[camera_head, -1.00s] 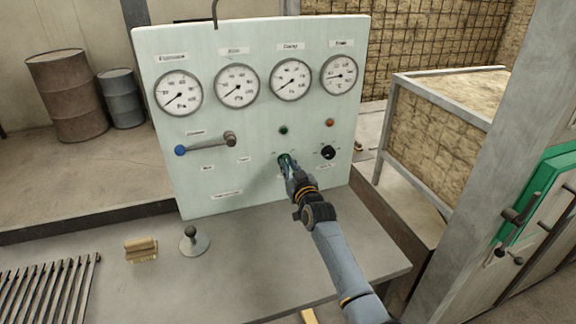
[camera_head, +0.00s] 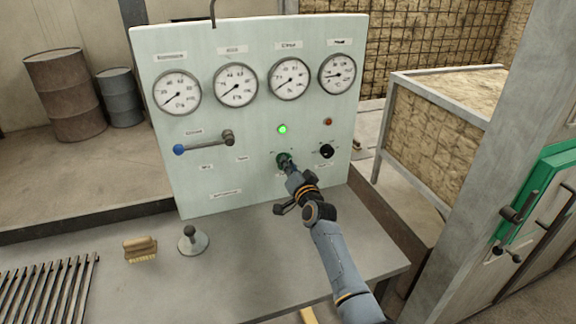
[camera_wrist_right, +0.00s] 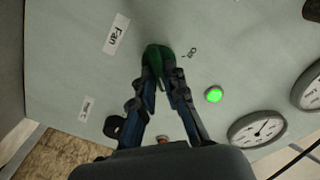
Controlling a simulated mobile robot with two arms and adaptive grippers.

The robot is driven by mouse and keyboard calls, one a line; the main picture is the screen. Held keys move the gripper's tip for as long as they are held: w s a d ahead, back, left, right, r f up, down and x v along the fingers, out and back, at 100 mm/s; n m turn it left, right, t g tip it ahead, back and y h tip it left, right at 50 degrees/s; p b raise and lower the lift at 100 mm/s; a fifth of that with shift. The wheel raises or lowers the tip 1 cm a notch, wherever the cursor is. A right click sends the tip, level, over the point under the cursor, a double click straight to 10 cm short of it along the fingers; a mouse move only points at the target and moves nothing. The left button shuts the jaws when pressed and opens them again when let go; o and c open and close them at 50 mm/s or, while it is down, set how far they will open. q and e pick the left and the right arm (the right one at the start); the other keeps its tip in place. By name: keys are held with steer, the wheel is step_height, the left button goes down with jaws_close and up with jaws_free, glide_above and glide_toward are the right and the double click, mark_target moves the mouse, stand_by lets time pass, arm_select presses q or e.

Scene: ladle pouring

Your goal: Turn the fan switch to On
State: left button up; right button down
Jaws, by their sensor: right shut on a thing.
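The fan switch is a green knob (camera_head: 282,158) on the pale green control panel (camera_head: 215,130), below the lit green lamp (camera_head: 282,129). My right gripper (camera_head: 288,165) reaches it from the front right and is shut on it. In the right wrist view both fingertips (camera_wrist_right: 163,78) close on the green knob (camera_wrist_right: 157,55). The "Fan" label (camera_wrist_right: 115,34) and a small label that seems to read "On" (camera_wrist_right: 190,52) are beside the knob. The green lamp (camera_wrist_right: 214,95) glows there too. The fingers partly hide the knob. My left gripper is not in view.
A black knob (camera_head: 326,151) and a red lamp (camera_head: 328,122) sit right of the switch. A blue-ended lever (camera_head: 205,143) is to the left, with several gauges (camera_head: 236,86) above. A brush (camera_head: 140,250) and a round-based knob (camera_head: 192,241) stand on the bench.

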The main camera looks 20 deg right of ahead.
steer(key=shift+f+m, duration=0.15)
steer(key=shift+m, duration=0.35)
steer(key=c, duration=1.4)
jaws_free()
steer(key=shift+s, duration=0.1)
steer(key=s, duration=1.1)
steer(key=shift+s+d, duration=0.25)
steer(key=shift+s, duration=0.15)
